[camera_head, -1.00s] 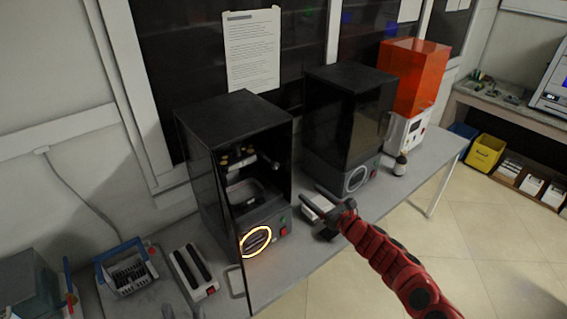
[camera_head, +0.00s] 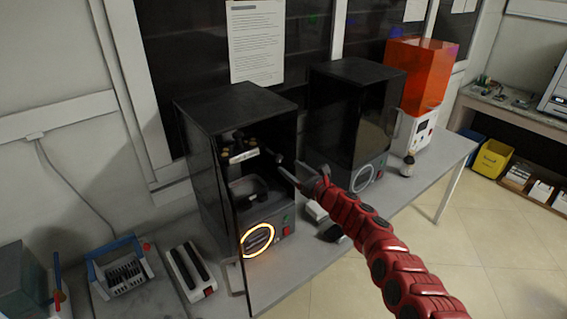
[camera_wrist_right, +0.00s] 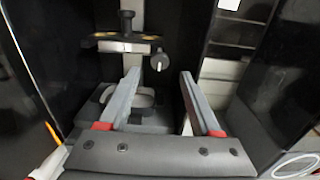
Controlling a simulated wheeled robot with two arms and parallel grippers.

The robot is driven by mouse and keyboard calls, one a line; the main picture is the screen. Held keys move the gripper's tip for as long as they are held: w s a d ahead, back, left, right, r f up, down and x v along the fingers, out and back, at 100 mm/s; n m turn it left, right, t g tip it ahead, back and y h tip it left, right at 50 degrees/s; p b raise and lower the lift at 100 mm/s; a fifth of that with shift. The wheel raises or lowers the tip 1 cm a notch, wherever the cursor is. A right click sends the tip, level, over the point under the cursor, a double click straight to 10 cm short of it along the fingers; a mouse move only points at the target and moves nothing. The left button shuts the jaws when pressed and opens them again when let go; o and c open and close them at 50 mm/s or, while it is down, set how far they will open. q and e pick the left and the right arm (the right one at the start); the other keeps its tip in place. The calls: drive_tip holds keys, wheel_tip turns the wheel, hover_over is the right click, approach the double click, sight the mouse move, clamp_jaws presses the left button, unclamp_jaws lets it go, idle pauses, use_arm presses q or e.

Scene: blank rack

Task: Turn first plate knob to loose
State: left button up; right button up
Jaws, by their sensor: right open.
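The near black printer (camera_head: 218,170) stands open at the front. Inside it hangs a light-edged plate (camera_head: 243,156) with several small brass-coloured fittings on top. A dark round knob with a pale pointer mark (camera_wrist_right: 160,60) shows at the right of the plate in the right wrist view. It also shows in the head view (camera_head: 278,157). My right gripper (camera_head: 289,170) is at the printer's open front. In the wrist view its two fingers (camera_wrist_right: 158,76) are apart, with the knob beyond and between their tips. Nothing is between the fingers. My left gripper is out of view.
A grey vat (camera_wrist_right: 140,98) sits below the plate. A lit orange ring (camera_head: 257,240) and a red switch (camera_head: 287,230) are on the printer's front. A second black printer (camera_head: 350,110) and an orange-hooded machine (camera_head: 422,75) stand to the right. Racks (camera_head: 122,272) are at left.

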sight(280, 159)
drive_tip(key=shift+f+b+x, duration=0.2)
drive_tip(key=shift+b+x, duration=0.35)
drive_tip(key=shift+x, duration=1.4)
drive_tip(key=shift+w+a+r, duration=0.35)
drive_tip(key=shift+c, duration=0.2)
clamp_jaws()
